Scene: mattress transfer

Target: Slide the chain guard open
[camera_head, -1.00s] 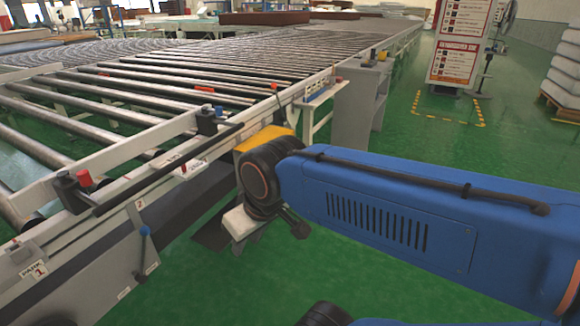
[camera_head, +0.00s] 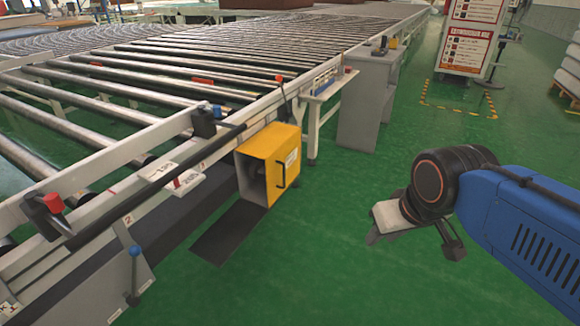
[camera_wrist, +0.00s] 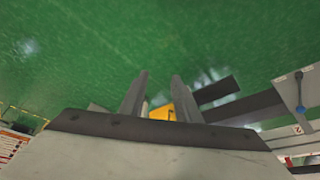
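The chain guard appears to be the yellow box (camera_head: 258,172) on the near side of the roller conveyor. It has a dark handle (camera_head: 289,172) on its right face, and its end facing left-front shows a hollow. Part of it shows as a yellow patch (camera_wrist: 163,112) beyond the fingers in the wrist view. My gripper (camera_wrist: 160,75) is open and empty, its two fingers apart over green floor. In the head view my arm's end is right of the guard, clear of it, and the fingers are mostly hidden there.
The conveyor rail (camera_head: 110,168) runs diagonally, with a blue-knobbed lever (camera_head: 134,268) at its near side. A dark plate (camera_head: 228,235) lies beneath the guard. A grey cabinet (camera_head: 365,105) stands behind. Green floor is free between guard and arm.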

